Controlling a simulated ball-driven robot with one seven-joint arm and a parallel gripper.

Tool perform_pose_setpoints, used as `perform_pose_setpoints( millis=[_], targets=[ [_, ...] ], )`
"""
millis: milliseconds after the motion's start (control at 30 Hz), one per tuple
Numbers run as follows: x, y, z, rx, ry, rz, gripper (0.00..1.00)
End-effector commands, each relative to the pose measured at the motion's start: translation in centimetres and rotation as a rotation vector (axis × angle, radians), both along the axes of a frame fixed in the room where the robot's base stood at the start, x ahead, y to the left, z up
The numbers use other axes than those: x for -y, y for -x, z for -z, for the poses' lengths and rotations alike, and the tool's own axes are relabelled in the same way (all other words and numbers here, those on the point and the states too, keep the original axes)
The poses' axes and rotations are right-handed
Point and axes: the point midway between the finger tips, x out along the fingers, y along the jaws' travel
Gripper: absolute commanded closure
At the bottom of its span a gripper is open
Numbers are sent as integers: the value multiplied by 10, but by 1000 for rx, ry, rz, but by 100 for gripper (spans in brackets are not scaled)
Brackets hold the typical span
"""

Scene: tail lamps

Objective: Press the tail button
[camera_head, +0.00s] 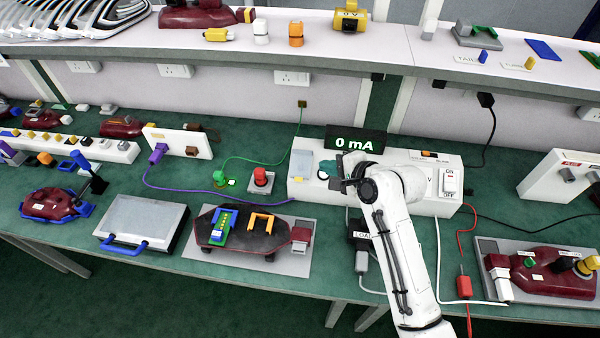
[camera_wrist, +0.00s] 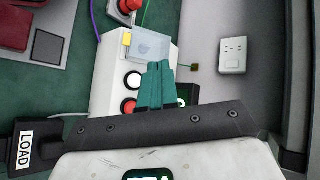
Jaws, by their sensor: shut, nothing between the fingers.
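My gripper (camera_head: 328,169) is shut and empty, its teal fingers together over the white control box (camera_head: 297,190). In the wrist view, the fingertips (camera_wrist: 158,66) are over the same box (camera_wrist: 103,80), to the right of a round white button (camera_wrist: 134,81) and a round red button (camera_wrist: 128,106). I cannot tell whether the fingers touch the box. No tail label is readable on these buttons, so I cannot tell which is the tail button. A clear flap (camera_wrist: 150,45) is beyond the fingertips. My arm hides part of the box in the head view.
A display (camera_head: 355,141) behind the box reads 0 mA. A red push button (camera_head: 262,179) stands left of the box. A LOAD block (camera_head: 360,236) is in front. A skateboard-like board (camera_head: 275,235) and a red lamp unit (camera_head: 550,275) lie on the green bench.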

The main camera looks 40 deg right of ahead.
Motion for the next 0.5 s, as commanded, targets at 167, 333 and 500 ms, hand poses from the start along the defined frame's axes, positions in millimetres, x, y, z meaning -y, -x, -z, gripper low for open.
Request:
perform_pose_setpoints(
  millis=[167, 333, 500],
  targets=[
    [0, 1, 0, 9, -1, 0, 100],
    [0, 0, 0, 8, -1, -1, 100],
    [1, -1, 6, 7, -1, 0, 100]
  ],
)
